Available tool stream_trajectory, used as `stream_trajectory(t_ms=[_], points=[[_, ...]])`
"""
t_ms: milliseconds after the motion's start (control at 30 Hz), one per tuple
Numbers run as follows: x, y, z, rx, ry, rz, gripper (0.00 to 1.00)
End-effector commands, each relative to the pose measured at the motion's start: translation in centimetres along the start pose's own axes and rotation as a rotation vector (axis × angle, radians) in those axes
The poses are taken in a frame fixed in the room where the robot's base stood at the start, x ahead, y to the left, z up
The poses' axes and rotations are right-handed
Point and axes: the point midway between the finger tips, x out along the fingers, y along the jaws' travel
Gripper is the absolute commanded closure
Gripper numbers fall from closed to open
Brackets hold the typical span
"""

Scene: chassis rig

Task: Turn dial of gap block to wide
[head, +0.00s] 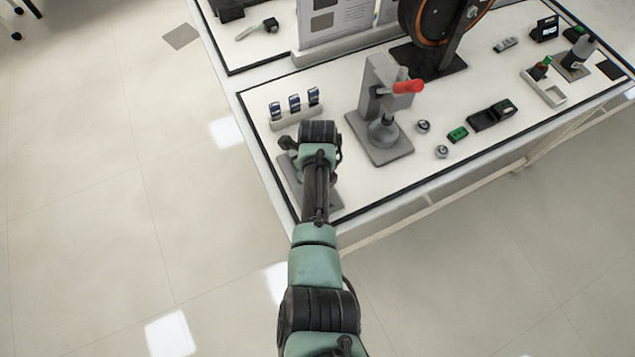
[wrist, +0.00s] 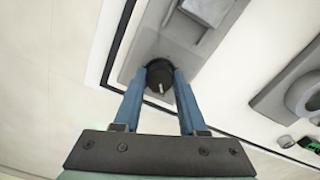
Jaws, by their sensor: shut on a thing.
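The gap block shows in the wrist view as a grey base plate (wrist: 141,52) with a raised grey block at the top. Its round black dial (wrist: 160,78) sits near the plate's end and has a pale pointer line facing the bottom of the picture. My gripper (wrist: 164,73) has its two blue fingers on either side of the dial, shut on it. In the head view the gap block's grey plate (head: 332,200) shows at the table's near left corner, mostly covered by my arm. The dial and the fingers are hidden there.
A grey press (head: 378,140) with a red handle stands just right of my arm. A white rack (head: 297,118) with several small blue-and-white items is behind it. The table's left edge is close.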

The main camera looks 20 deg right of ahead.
Motion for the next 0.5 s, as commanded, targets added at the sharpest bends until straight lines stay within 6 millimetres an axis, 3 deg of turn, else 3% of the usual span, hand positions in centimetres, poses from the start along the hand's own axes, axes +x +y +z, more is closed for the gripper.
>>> stream_trajectory(t_ms=[267, 300, 433, 500], points=[[-0.2, -0.19, 0.04, 0.0, -0.001, -0.005, 1.0], [-0.2, -0.19, 0.04, 0.0, -0.001, -0.005, 0.54], [-0.14, -0.14, 0.03, 0.0, -0.001, -0.003, 0.3], [-0.11, -0.11, 0.02, 0.0, 0.0, -0.003, 0.29]])
